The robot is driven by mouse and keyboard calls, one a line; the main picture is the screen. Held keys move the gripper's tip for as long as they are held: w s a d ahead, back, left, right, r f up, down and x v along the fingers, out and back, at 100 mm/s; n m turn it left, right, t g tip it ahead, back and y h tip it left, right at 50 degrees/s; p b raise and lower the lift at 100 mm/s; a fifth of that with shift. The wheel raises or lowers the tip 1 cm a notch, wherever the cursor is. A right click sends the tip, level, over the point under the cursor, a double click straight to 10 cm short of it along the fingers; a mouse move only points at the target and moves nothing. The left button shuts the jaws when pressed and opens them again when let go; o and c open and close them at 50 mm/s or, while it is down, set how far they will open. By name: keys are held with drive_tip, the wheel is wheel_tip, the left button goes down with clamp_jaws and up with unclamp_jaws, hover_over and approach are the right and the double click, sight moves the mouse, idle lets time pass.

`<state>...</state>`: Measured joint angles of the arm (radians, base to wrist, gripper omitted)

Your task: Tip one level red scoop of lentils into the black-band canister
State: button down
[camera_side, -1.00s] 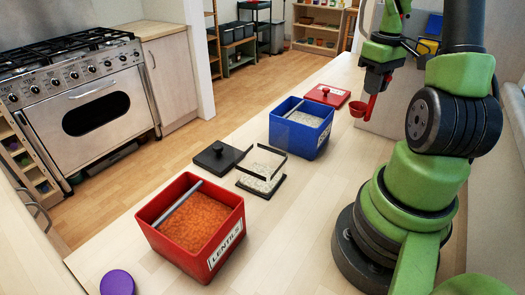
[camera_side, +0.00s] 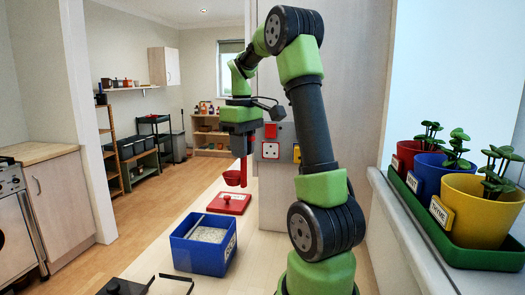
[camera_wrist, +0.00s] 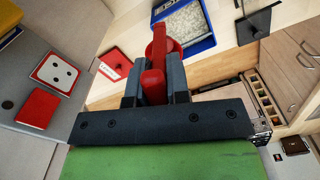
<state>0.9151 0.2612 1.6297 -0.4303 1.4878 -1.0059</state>
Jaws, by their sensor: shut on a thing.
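My gripper (camera_side: 244,156) is shut on the red handle of the red scoop (camera_side: 232,178) and holds it in the air above the counter, near the red lid. The wrist view also shows the scoop (camera_wrist: 153,84) between the fingers. Whether anything is in its bowl cannot be seen. A thing with black edges (camera_side: 172,277), perhaps the black-band canister, is mostly cut off at the bottom of the side view. A black lid (camera_side: 121,287) lies left of it. The red lentils box is outside both current views.
A blue box (camera_side: 186,254) of pale grains, with a bar across its top, stands on the counter. The red lid (camera_side: 229,204) lies flat behind it. Potted plants (camera_side: 459,205) stand in a green tray at right. Wall sockets (camera_side: 270,150) are behind my gripper.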

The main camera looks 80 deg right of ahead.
drive_tip(key=w+a+n, duration=0.1)
drive_tip(key=w+a, duration=0.4)
drive_tip(key=a, duration=0.4)
drive_tip(key=w+a+n, duration=0.2)
drive_tip(key=w+a, duration=0.4)
drive_tip(key=a, duration=0.3)
drive_tip(key=s+a+n, duration=0.1)
drive_tip(key=s+a, duration=0.1)
drive_tip(key=a, duration=0.7)
drive_tip(key=s+a+n, duration=0.1)
drive_tip(key=s+a, duration=0.1)
drive_tip(key=a, duration=0.7)
drive_tip(key=shift+a+f, duration=0.25)
drive_tip(key=shift+f, duration=1.05)
drive_tip(key=shift+a+f, duration=0.25)
drive_tip(key=shift+f, duration=1)
drive_tip(key=shift+s, duration=0.15)
wheel_tip(320, 180, down, 13)
drive_tip(key=shift+r, duration=0.1)
